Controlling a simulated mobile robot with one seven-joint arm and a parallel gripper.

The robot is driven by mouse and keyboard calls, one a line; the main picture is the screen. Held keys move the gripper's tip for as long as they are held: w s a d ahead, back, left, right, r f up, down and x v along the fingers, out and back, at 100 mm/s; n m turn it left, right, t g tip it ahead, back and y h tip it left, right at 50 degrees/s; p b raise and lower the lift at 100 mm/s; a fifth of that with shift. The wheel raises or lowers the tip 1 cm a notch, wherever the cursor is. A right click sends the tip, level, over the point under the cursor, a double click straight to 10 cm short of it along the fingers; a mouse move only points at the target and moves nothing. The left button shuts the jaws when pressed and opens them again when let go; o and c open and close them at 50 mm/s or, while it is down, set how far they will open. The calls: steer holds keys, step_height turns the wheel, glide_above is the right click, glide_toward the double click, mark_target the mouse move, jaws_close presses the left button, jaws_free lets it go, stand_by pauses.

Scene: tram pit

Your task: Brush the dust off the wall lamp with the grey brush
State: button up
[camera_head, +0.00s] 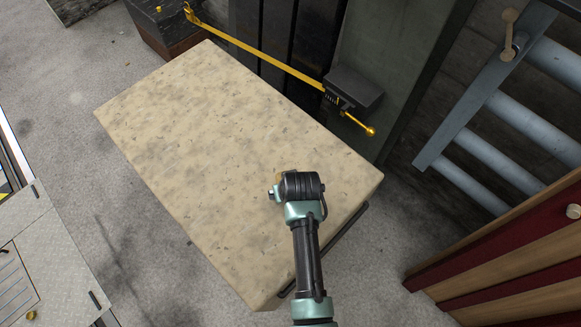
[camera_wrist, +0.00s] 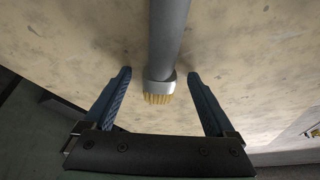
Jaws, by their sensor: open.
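The grey brush shows in the wrist view, with a grey handle (camera_wrist: 169,35), a pale metal collar and short tan bristles (camera_wrist: 158,98). Its bristle end points toward the palm of my gripper (camera_wrist: 159,74). My gripper is open, with one blue finger on each side of the brush and a gap on both sides. The handle runs out of the top of the picture. In the head view my wrist is over the near right part of a beige block, and it hides the fingers and most or all of the brush. I cannot make out the wall lamp in either view.
The speckled beige block (camera_head: 215,130) has a broad bare top. Behind it are a yellow bar (camera_head: 265,57) and a dark bracket (camera_head: 353,88). Grey pipes on a rack (camera_head: 500,115) and red and wooden boards (camera_head: 515,255) stand right. Grey floor (camera_head: 75,120) is clear at left.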

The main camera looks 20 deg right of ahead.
jaws_close()
stand_by(0.3)
step_height(320, 180, up, 10)
steer(key=shift+b, duration=0.45)
